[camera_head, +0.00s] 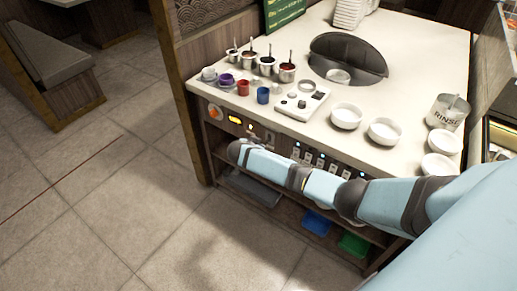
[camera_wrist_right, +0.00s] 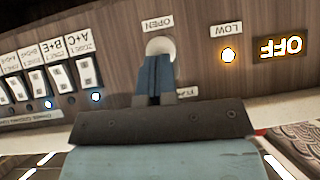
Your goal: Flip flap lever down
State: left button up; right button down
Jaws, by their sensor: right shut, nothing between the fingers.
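The flap lever shows in the right wrist view as a pale round knob or mount (camera_wrist_right: 160,46) on the wooden front panel. An upside-down OPEN label is above it in that view, and a second label below is mostly covered by my gripper. My right gripper (camera_wrist_right: 157,62) is shut, with its blue fingers in front of the lever and overlapping its lower part. I cannot tell whether they touch. The fingers hide much of the lever, so its position is unclear. In the head view my right arm reaches across the counter front, its hand by the panel. My left gripper is not in view.
The white counter (camera_head: 420,65) has a round opening with a dark flap (camera_head: 350,48). Sauce pots (camera_head: 268,65), coloured cups (camera_head: 243,87) and white bowls (camera_head: 346,116) stand on it. Labelled switches (camera_wrist_right: 84,72) and a lit OFF display (camera_wrist_right: 283,46) flank the lever on the panel.

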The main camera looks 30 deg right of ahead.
pick_arm(q)
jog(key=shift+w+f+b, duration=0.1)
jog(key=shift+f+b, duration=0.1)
jog(key=shift+b, duration=0.1)
pick_arm(e)
jog(key=shift+f, duration=0.35)
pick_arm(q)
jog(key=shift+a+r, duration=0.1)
pick_arm(e)
jog(key=shift+f, duration=0.2)
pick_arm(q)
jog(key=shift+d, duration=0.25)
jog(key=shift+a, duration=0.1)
pick_arm(e)
jog(key=shift+a+r, duration=0.1)
